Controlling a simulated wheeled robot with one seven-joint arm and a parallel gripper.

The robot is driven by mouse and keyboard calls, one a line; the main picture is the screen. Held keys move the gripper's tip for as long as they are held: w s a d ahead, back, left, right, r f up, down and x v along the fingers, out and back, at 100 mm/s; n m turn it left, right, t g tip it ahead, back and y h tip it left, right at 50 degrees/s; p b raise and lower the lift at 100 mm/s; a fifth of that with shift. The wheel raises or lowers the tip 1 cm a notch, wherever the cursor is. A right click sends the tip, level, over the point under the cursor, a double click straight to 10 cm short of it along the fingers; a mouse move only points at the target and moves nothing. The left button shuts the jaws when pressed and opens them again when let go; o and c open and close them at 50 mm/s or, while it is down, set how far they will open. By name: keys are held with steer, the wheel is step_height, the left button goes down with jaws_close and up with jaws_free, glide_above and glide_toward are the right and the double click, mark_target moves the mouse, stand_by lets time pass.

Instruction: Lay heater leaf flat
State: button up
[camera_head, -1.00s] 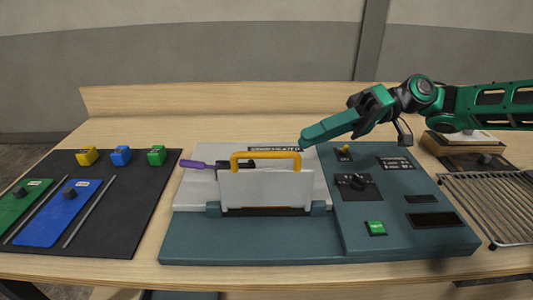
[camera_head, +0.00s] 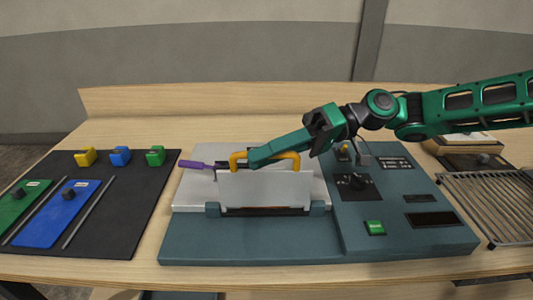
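The heater leaf (camera_head: 265,188) is a pale grey plate standing up on its hinges at the front of the console (camera_head: 250,240). A yellow handle (camera_head: 236,160) arches over its top edge. My gripper (camera_head: 258,156) reaches in from the right, and its long green fingers overlap the handle in the view. I cannot tell whether they touch the handle or are only in front of or behind it. The finger gap is not visible. A light grey bed (camera_head: 195,192) lies behind the leaf, partly hidden by it.
A purple-handled tool (camera_head: 193,164) lies at the bed's left. The console's right side has a black knob (camera_head: 357,182) and a green button (camera_head: 375,227). A wire rack (camera_head: 490,205) is at the right. A black mat (camera_head: 110,220) with coloured blocks and plates is at the left.

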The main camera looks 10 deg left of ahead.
jaws_close()
steer(key=shift+s+d+f, duration=0.1)
steer(key=shift+s, duration=0.05)
